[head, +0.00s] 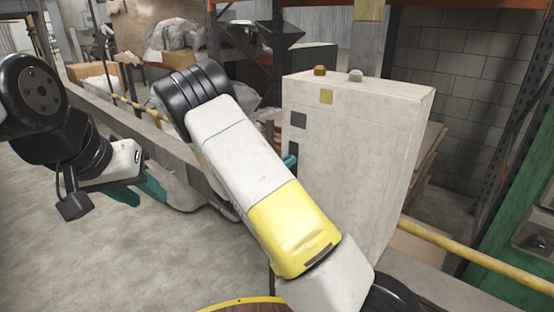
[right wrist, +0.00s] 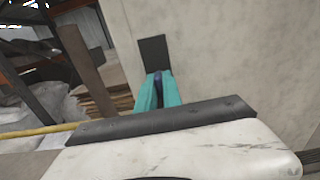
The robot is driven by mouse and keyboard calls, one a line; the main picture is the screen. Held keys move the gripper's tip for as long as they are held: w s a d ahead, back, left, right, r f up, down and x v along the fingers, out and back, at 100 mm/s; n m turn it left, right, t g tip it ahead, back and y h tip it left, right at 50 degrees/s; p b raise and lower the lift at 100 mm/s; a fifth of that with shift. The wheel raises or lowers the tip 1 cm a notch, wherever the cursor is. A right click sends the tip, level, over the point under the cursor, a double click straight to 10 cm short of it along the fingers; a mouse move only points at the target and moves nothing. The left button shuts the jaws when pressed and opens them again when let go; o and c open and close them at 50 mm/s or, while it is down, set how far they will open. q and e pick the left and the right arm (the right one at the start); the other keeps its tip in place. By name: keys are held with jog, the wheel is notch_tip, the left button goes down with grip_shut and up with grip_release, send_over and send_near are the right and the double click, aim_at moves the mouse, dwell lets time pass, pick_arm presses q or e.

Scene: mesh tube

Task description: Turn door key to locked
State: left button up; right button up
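A pale, upright cabinet (head: 350,150) stands right of centre in the head view. Its left face carries a dark square plate (head: 298,120) and a lower, partly hidden one. In the right wrist view, a dark plate (right wrist: 153,52) is on the pale surface. My right gripper (right wrist: 158,84) has its teal fingers in front of this plate, closed around a small dark blue piece (right wrist: 158,77), probably the key. In the head view, only a bit of its teal fingers shows beside the cabinet. My left gripper (head: 138,192) hangs at the left, far from the cabinet; its finger gap is unclear.
A yellow rail (head: 480,257) runs low at the right. Shelving and wrapped bags (head: 180,38) stand behind. Open floor (head: 60,250) lies at the left.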

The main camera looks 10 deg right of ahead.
jog(key=o, duration=0.4)
jog(key=shift+c, duration=0.2)
jog(key=v, duration=0.7)
jog(key=shift+s+a, duration=0.25)
jog(key=shift+a, duration=0.1)
